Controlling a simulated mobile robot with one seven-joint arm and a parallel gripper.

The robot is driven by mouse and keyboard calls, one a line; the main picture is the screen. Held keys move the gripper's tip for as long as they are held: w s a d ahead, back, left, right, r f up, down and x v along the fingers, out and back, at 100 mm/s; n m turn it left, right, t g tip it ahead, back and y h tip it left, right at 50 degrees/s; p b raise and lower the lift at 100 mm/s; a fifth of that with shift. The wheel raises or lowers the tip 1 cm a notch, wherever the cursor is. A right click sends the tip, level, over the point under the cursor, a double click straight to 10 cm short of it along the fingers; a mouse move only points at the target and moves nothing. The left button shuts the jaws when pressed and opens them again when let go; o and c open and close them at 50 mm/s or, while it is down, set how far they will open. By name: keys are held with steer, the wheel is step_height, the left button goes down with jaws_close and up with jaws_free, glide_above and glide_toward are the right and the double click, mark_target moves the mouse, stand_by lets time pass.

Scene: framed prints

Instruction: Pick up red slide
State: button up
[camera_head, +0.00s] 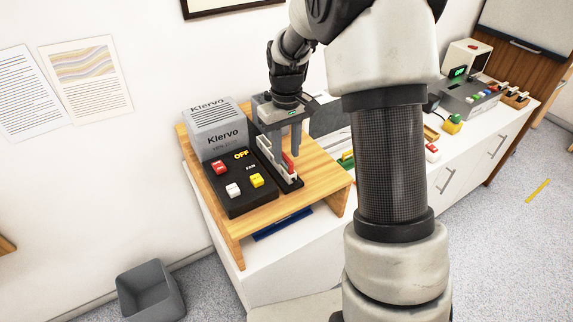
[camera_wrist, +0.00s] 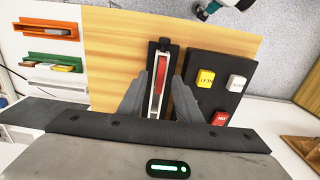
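The red slide (camera_wrist: 161,73) stands in a narrow pale frame on a black base, between my fingers in the wrist view. In the head view the red slide (camera_head: 288,163) shows at the right of the black button panel, on the wooden stand (camera_head: 318,178). My gripper (camera_wrist: 159,88) is open, with one finger on each side of the slide's frame and small gaps beside it. In the head view my gripper (camera_head: 282,146) points down over the slide from above. The near finger hides part of the frame there.
The black panel (camera_head: 246,200) has red, white and yellow buttons and stands close beside the slide. A grey Klervo box (camera_head: 218,135) stands behind it. An orange tray (camera_wrist: 48,30) and a green tray (camera_wrist: 52,62) lie at left in the wrist view. A grey bin (camera_head: 150,292) is on the floor.

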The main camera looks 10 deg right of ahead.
steer(key=shift+f, duration=0.45)
steer(key=shift+c, duration=0.2)
jaws_close()
